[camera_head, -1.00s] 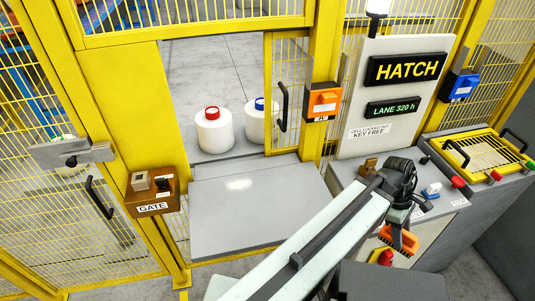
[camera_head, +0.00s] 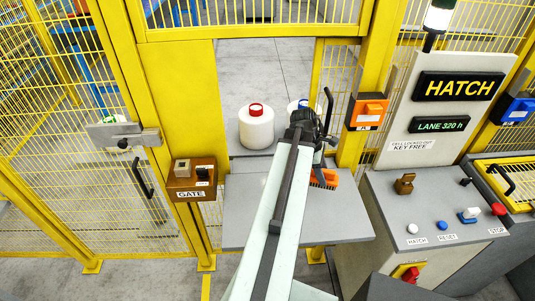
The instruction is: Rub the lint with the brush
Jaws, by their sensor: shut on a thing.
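My gripper (camera_head: 318,165) is at the end of my arm, partly hidden behind the arm's last links. It is shut on an orange brush (camera_head: 327,179), of which only the right part shows. The brush is over the right part of the grey shelf (camera_head: 250,215) in front of the hatch opening; I cannot tell whether it touches the shelf. A white bobbin with a red top (camera_head: 256,130) stands upright in the opening, left of my gripper. A white bobbin with a blue top (camera_head: 296,106) stands behind my wrist, mostly hidden. I cannot make out any lint.
A yellow post (camera_head: 366,110) with an orange box (camera_head: 367,112) stands right of the opening. A grey console (camera_head: 440,205) with buttons and a key is farther right. A brown gate box (camera_head: 191,180) is at the left. The shelf's left part is clear.

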